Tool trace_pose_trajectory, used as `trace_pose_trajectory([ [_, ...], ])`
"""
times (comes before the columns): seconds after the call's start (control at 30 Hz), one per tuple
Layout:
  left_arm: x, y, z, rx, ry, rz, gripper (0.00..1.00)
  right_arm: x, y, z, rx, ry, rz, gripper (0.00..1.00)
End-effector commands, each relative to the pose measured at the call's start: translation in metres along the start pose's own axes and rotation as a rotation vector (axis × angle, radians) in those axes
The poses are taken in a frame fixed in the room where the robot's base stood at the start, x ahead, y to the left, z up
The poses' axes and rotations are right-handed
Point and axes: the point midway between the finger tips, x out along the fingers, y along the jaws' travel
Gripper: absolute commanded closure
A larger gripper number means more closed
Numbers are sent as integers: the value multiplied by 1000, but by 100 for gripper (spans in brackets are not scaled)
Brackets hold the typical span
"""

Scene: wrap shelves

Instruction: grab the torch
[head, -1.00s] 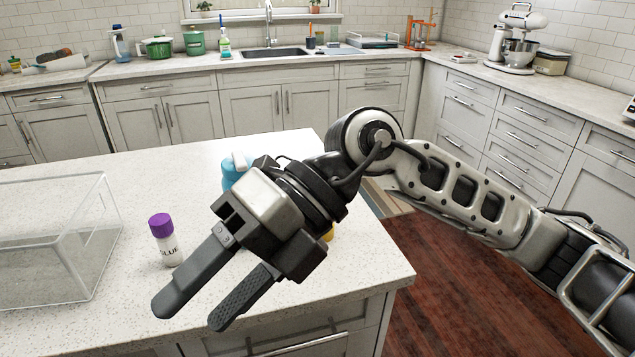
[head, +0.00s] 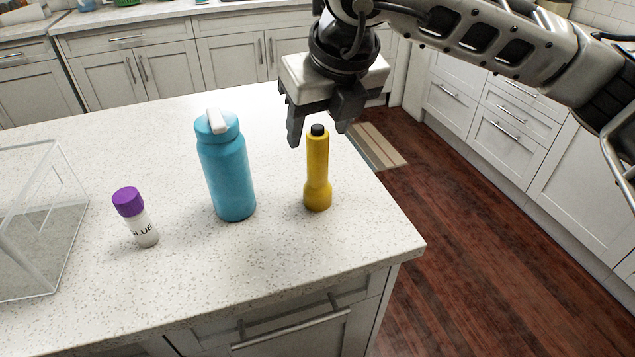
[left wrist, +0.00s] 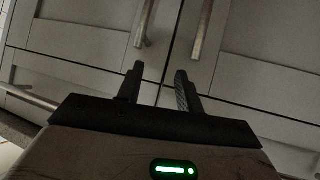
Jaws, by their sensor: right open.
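The torch (head: 317,182) is yellow with a black top and stands upright near the right edge of the speckled countertop (head: 290,250). My right gripper (head: 317,137) points down over it. Its jaws are open, with one finger on each side of the torch's top in the head view; I cannot tell whether they touch it. My left gripper (left wrist: 157,75) shows only in the left wrist view, with its fingers apart and nothing between them, facing cabinet doors (left wrist: 100,45).
A blue bottle (head: 226,175) with a white lid handle stands just left of the torch. A glue bottle (head: 137,218) with a purple cap stands further left, beside a clear box (head: 60,200). The counter in front of the torch is clear.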

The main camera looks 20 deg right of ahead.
Motion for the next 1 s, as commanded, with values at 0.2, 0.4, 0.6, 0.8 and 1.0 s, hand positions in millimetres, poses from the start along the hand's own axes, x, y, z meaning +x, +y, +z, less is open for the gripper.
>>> trace_pose_trajectory([
  [0.2,2,1,-1,-11,11,5,64,17,0,0,0,-1,0,44],
  [0.4,3,3,-1,-23,15,5,64,43,-6,0,0,3,0,44],
  [0.6,5,3,0,-29,21,7,64,66,-6,1,-1,0,2,44],
  [0.8,3,3,-5,-29,29,8,64,67,-6,1,-1,-1,2,44],
  [1.0,3,3,-4,-30,27,7,64,67,-6,1,-1,-1,2,83],
])
